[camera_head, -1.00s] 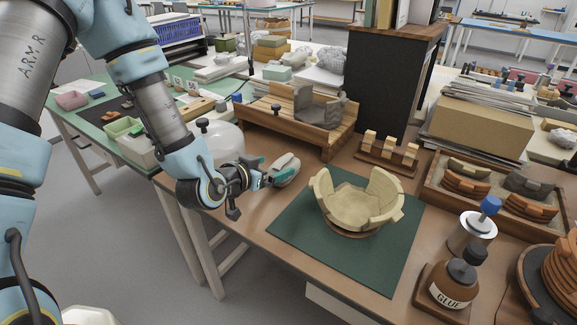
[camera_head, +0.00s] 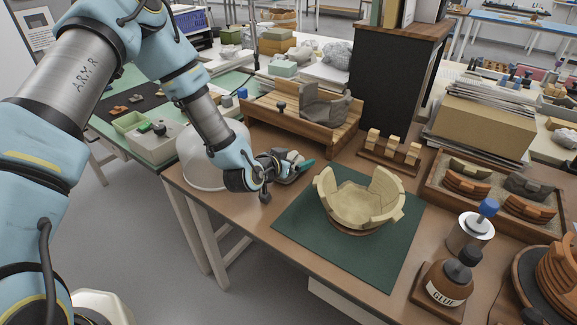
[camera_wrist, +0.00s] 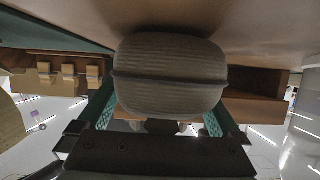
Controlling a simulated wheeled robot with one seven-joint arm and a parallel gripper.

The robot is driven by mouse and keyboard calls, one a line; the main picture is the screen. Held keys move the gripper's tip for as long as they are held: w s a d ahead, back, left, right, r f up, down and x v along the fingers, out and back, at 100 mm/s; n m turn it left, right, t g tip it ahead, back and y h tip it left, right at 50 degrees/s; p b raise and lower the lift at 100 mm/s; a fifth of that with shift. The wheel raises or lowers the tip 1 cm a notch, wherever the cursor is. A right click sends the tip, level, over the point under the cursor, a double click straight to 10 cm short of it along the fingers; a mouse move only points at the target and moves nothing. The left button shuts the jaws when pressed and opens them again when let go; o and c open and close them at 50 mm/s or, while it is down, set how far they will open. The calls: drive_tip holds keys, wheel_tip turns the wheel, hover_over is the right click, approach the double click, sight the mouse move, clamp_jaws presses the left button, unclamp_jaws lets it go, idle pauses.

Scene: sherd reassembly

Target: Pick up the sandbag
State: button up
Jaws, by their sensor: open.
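The sandbag (camera_wrist: 170,75) is a grey, ribbed, rounded bag with a seam around it. In the wrist view it fills the space between the two green fingers of my gripper (camera_wrist: 165,98). The jaws are open, with one finger on each side of the bag; I cannot tell whether either touches it. In the head view my gripper (camera_head: 288,168) is low over the brown table, left of the green mat. The sandbag (camera_head: 291,155) shows there only in part, behind and between the fingers.
A partly rebuilt cream bowl (camera_head: 358,203) stands on the green mat (camera_head: 290,218) to the right. A wooden bench-like rack (camera_head: 330,140) is behind the gripper. A glue bottle (camera_head: 447,283) is at the front right.

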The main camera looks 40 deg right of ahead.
drive_tip(key=shift+c, duration=0.2)
clamp_jaws()
idle(0.5)
drive_tip(key=shift+r, duration=0.1)
